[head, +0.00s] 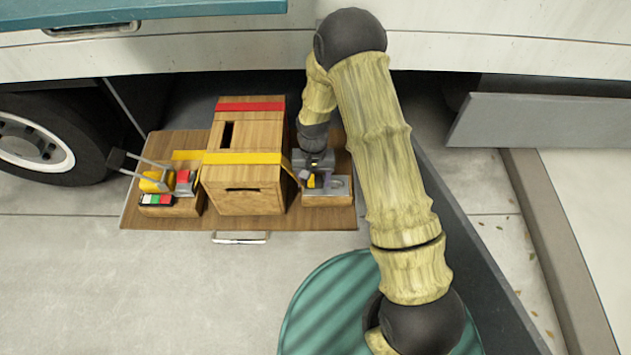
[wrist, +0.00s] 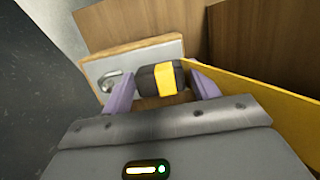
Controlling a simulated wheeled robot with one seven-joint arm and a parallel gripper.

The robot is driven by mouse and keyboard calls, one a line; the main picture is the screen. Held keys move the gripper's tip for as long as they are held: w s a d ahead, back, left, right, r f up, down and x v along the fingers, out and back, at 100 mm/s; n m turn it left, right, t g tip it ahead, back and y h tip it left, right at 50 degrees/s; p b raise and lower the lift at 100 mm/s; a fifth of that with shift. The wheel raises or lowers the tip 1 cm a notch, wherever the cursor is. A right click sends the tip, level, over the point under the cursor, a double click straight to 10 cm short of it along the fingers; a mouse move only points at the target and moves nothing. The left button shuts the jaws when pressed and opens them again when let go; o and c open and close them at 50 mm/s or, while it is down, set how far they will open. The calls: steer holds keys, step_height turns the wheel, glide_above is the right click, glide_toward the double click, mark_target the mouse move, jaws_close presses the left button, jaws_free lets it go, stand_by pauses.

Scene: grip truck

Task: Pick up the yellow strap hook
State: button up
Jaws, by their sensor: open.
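The yellow strap hook (wrist: 167,79) shows in the wrist view as a dark block with a yellow band. It lies between the two purple fingers of my open gripper (wrist: 162,88). A gap shows on the left finger's side; the right finger is close to it, and I cannot tell whether they touch. In the head view my gripper (head: 318,180) points down over the small wooden block right of the big box, with a bit of the yellow hook (head: 311,182) showing beside a purple finger. The yellow strap (wrist: 275,98) runs off to the right in the wrist view.
A wooden box (head: 240,200) with red and yellow straps stands on a wooden board (head: 150,222), just left of my gripper. A metal plate (head: 338,186) sits on the small block. A lever and colored buttons (head: 157,199) are at left. A truck wheel (head: 45,140) is beyond.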

steer(key=c, duration=0.8)
steer(key=shift+r, duration=0.1)
step_height(320, 180, up, 10)
steer(key=shift+f+p, duration=0.1)
steer(key=shift+p, duration=1.1)
steer(key=shift+d+p, duration=0.3)
steer(key=shift+d, duration=0.1)
steer(key=shift+s, duration=0.1)
step_height(320, 180, up, 5)
steer(key=p, duration=0.4)
glide_above(316, 179)
steer(key=shift+f, duration=0.2)
